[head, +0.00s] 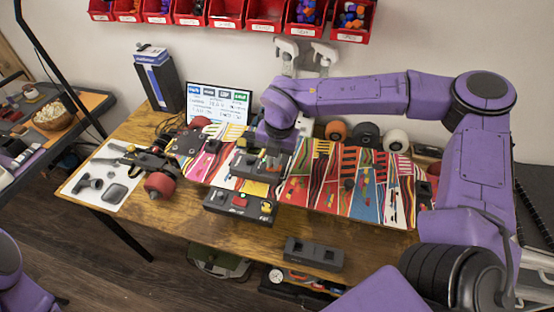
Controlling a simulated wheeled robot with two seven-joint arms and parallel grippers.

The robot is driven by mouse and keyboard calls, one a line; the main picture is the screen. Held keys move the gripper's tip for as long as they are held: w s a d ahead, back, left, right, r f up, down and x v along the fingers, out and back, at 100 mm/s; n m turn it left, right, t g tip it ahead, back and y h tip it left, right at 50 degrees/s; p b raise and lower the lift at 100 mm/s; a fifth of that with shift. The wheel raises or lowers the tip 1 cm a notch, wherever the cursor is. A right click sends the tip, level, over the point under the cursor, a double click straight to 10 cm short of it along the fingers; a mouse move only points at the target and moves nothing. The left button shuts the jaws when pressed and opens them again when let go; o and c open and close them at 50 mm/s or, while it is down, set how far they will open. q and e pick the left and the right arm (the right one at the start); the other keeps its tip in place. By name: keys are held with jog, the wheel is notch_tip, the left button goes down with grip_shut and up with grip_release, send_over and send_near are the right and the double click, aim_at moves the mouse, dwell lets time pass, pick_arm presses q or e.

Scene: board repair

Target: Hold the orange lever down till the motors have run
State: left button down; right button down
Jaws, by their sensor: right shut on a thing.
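My right gripper (260,164) points down over the middle of the long, brightly patterned board (325,185). It is shut on a small dark thing, which its fingers mostly hide. A small orange part (263,164) shows at the fingers; I cannot tell surely whether it is the lever. The board has a truck with red wheels (159,184) at its left end; the motors are too small to make out. A screen (219,104) with coloured tabs stands behind the board. My left gripper is out of view.
A black box with coloured controls (238,206) sits in front of the board. A dark grey block (314,254) lies at the table's front edge. A white mat (103,176) with black parts is at left. Loose wheels (396,140) stand behind the board. Red bins (265,14) hang above.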

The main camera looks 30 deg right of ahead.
aim_at(279, 167)
notch_tip(279, 167, up, 5)
jog(key=p, duration=0.4)
jog(key=shift+d+f, duration=0.1)
jog(key=shift+f, duration=0.05)
jog(key=shift+s+d+r+b, duration=0.15)
jog(key=shift+d+r+b, duration=0.05)
jog(key=shift+r+b, duration=0.4)
notch_tip(279, 167, up, 8)
jog(key=b, duration=0.1)
jog(key=shift+s+d+b, duration=0.25)
jog(key=shift+s+b, duration=0.05)
jog(key=shift+s, duration=0.15)
